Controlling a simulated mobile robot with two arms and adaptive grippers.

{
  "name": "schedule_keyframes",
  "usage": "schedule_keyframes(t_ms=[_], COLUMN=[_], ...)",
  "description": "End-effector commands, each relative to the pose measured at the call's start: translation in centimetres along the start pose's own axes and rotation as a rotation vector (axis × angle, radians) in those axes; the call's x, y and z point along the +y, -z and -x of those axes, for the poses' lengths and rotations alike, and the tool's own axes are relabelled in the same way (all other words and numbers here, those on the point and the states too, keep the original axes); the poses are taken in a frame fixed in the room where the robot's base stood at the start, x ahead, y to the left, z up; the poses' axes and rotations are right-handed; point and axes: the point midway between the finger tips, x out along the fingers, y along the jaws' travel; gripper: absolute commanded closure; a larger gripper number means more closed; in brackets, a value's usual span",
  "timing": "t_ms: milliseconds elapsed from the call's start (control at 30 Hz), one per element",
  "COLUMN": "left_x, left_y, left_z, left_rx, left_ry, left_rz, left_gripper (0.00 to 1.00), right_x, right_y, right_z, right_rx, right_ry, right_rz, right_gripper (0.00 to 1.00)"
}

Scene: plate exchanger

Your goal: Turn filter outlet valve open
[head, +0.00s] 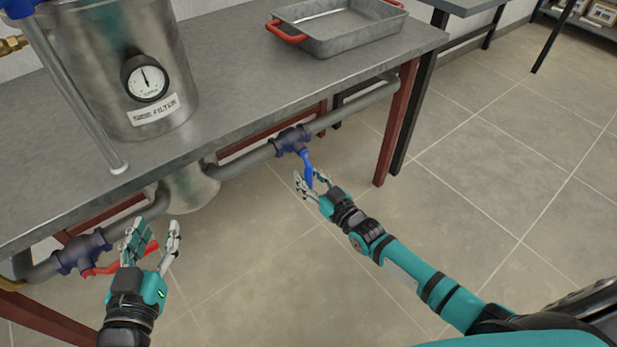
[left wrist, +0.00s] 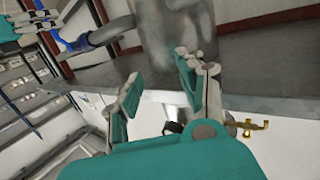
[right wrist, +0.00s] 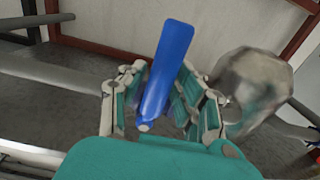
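Two valves sit in the grey pipe under the table edge; no label shows which is the filter outlet. The right one has a dark blue body (head: 291,140) and a blue lever (head: 308,172) that hangs down across the pipe line. My right gripper (head: 313,184) is open around this lever. In the right wrist view the blue lever (right wrist: 168,68) stands between the spread fingers, with gaps visible beside it. The left valve (head: 82,252) has a red lever (head: 105,269), partly hidden by my left gripper (head: 155,236). The left gripper is open and empty in front of it.
The metal filter vessel (head: 120,60) with a gauge (head: 146,79) stands on the grey table (head: 235,80). A metal tray (head: 340,32) with red handles sits at the back. A red-brown table leg (head: 396,125) stands right of the blue valve. The floor at right is clear.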

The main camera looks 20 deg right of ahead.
Motion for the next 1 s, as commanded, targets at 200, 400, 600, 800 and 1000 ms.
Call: schedule_keyframes(t_ms=[200,400,600,800,1000], left_x=[0.0,0.0,0.0,0.0,-0.4], left_y=[0.0,0.0,0.0,-0.3,-2.6], left_z=[0.0,0.0,0.0,0.1,0.7], left_rx=[-0.001,-0.001,-0.002,-0.023,-0.155], left_ry=[0.000,0.000,0.000,0.001,0.010], left_rz=[0.000,0.000,0.000,0.000,-0.002], left_gripper=[0.61,0.61,0.61,0.61,0.61], right_x=[0.0,0.0,0.0,0.3,1.2], right_y=[0.0,0.0,0.0,0.1,0.2], right_z=[0.0,0.0,0.0,0.0,0.0], right_rx=[0.000,0.000,0.000,0.000,0.000], right_ry=[0.000,0.000,0.000,0.000,-0.001], right_rz=[0.000,0.000,0.002,0.038,0.145], right_gripper=[0.99,1.00,1.00,1.00,1.00])
